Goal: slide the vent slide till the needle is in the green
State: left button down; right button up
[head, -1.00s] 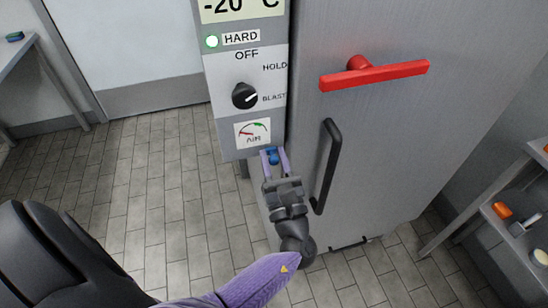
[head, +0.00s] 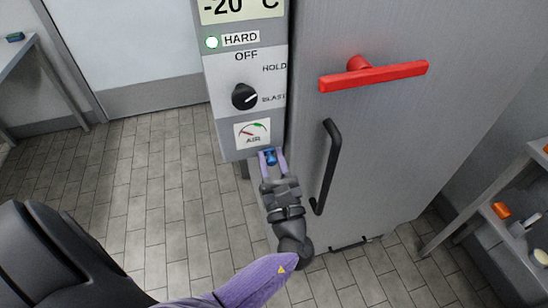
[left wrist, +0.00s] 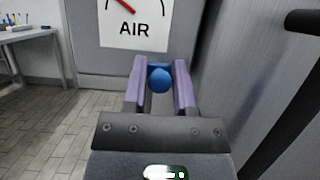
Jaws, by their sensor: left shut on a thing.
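The blue vent slide knob (head: 270,158) sits at the lower right edge of the grey control panel, just below the dial. My left gripper (head: 272,157) is shut on it, with one purple finger on each side. In the left wrist view the round blue knob (left wrist: 160,80) sits between the fingertips. The AIR dial (head: 253,133) is above and left of the gripper. Its red needle lies to the upper left, and the green band is on the right of the arc. The left wrist view shows only the lower part of the dial (left wrist: 135,25). My right gripper is out of view.
A black rotary knob (head: 244,96) and a lit HARD lamp (head: 212,42) are above the dial. The steel door (head: 400,140) with a red lever (head: 374,75) and black handle (head: 327,165) stands close on the right. Tables stand at both sides, with open tiled floor on the left.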

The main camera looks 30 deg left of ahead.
pick_arm(q)
jog(key=shift+s+a+r+p, duration=0.15)
jog(key=shift+s+a+p, duration=0.4)
jog(key=shift+s+a, duration=0.65)
jog(key=shift+s, duration=0.25)
jog(key=c, duration=0.5)
grip_release()
jog(key=b, duration=0.2)
send_near(248, 149)
jog(key=v, duration=0.3)
jog(key=shift+s, duration=0.1)
